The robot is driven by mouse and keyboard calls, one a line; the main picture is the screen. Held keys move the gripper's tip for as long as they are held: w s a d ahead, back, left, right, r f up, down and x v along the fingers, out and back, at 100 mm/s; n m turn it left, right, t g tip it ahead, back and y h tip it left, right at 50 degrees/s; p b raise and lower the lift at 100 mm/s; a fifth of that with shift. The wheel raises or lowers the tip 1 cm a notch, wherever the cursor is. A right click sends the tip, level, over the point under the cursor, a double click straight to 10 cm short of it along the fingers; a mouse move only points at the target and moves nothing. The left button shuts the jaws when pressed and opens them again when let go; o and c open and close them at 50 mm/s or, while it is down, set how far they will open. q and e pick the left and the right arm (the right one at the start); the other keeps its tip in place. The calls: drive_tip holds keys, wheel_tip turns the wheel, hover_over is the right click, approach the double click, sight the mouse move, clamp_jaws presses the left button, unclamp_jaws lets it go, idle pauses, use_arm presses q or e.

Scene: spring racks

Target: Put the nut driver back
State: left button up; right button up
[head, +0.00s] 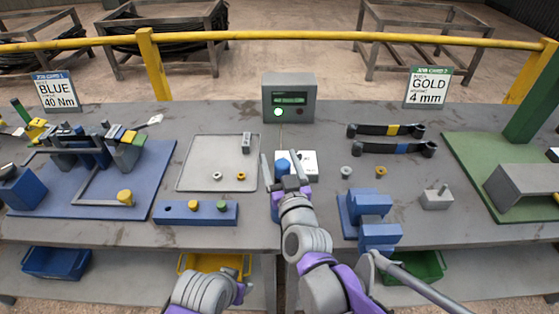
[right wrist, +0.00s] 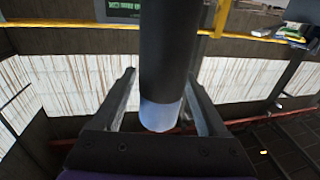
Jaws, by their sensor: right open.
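My right gripper (head: 283,170) is open near the middle of the table, with its fingers pointing away toward the grey display box. Between the fingers is a blue-ended cylinder, which looks like the nut driver (head: 283,164). In the right wrist view the nut driver (right wrist: 170,55) is a thick dark cylinder with a pale blue end, between the two spread fingers (right wrist: 163,105). A gap shows on each side of it. A thin line runs up from it in the head view. Its far end is hidden. My left arm shows at the bottom, but its gripper does not.
A white box (head: 309,155) is just behind the right gripper. A grey tray (head: 215,165) and a blue block with coloured knobs (head: 170,212) lie left. Blue blocks (head: 369,202) stand right. The display box (head: 289,84) is behind. Bare tabletop lies beyond the tray.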

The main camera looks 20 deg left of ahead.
drive_tip(key=v, duration=1.2)
drive_tip(key=shift+p, duration=0.4)
drive_tip(key=shift+r, duration=0.15)
